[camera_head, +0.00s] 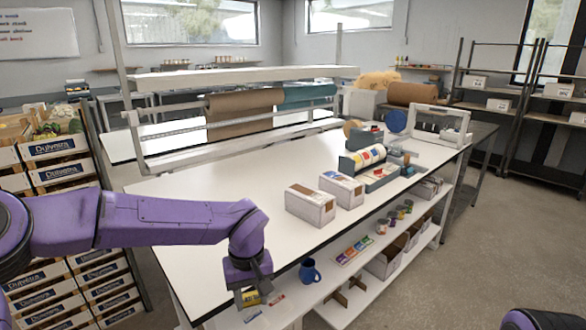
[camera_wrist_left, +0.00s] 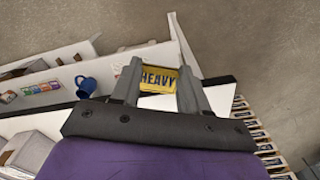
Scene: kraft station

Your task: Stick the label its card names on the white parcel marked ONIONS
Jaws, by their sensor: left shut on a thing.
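My left gripper (camera_head: 251,296) is shut on a yellow label (camera_head: 249,299) over the near end of the white table. In the left wrist view the label (camera_wrist_left: 158,79) reads HEAVY in dark letters and sits between the two fingers (camera_wrist_left: 157,84). Two white box-shaped parcels stand on the table, a nearer one (camera_head: 310,205) and a farther one (camera_head: 342,189), both to the right of my gripper and apart from it. Their markings are too small to read, so I cannot tell which says ONIONS. No card can be read. My right gripper is out of view.
A dispenser with colored labels (camera_head: 363,158) stands behind the parcels. A blue mug (camera_head: 310,271) and several small colored items (camera_head: 356,250) are on the lower shelf. Stacked crates (camera_head: 56,150) stand at the left. The table's middle (camera_head: 235,185) is clear.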

